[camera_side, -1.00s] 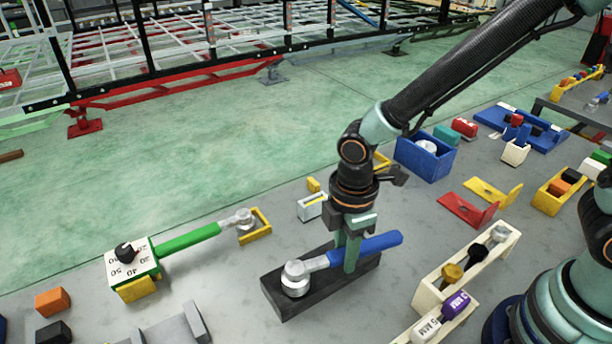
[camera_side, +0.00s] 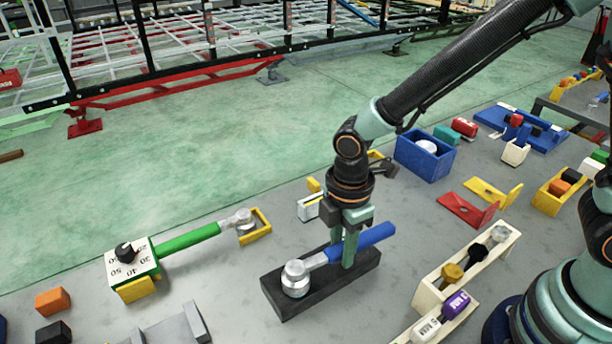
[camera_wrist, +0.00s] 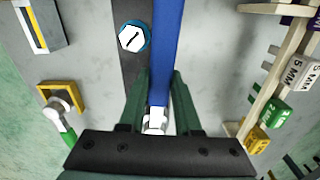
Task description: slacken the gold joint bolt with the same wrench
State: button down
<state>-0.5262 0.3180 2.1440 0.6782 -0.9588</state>
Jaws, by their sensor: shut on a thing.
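The wrench has a blue handle (camera_side: 372,236) and a round silver head (camera_side: 295,278). The head sits over the left end of a black bar (camera_side: 335,288) on the floor and hides whatever is under it. My gripper (camera_side: 344,262) is shut on the handle, one finger on each side. In the wrist view the blue handle (camera_wrist: 168,50) runs between my fingertips (camera_wrist: 160,78). A white hex bolt head with a blue collar (camera_wrist: 132,37) shows on the black bar beside the handle. I cannot make out a gold bolt on the bar.
A green-handled wrench (camera_side: 188,240) lies left, between a dial block (camera_side: 133,268) and a yellow bracket (camera_side: 262,222). A cream rack (camera_side: 470,268) with a gold-topped piece (camera_side: 452,272) stands right. A small white box (camera_side: 309,207) is behind my gripper.

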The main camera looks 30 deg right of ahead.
jog(key=shift+s+r, duration=0.1)
jog(key=shift+r, duration=2.95)
jog(key=shift+m, duration=0.3)
jog(key=w+d+r+m, duration=0.1)
jog(key=d+r+m, duration=0.1)
jog(key=d+m, duration=0.6)
jog(key=w+d+r+m, duration=0.2)
jog(key=d+r+m, duration=0.1)
jog(key=d+m, duration=0.5)
jog(key=shift+d+r, duration=0.25)
jog(key=shift+d, duration=0.65)
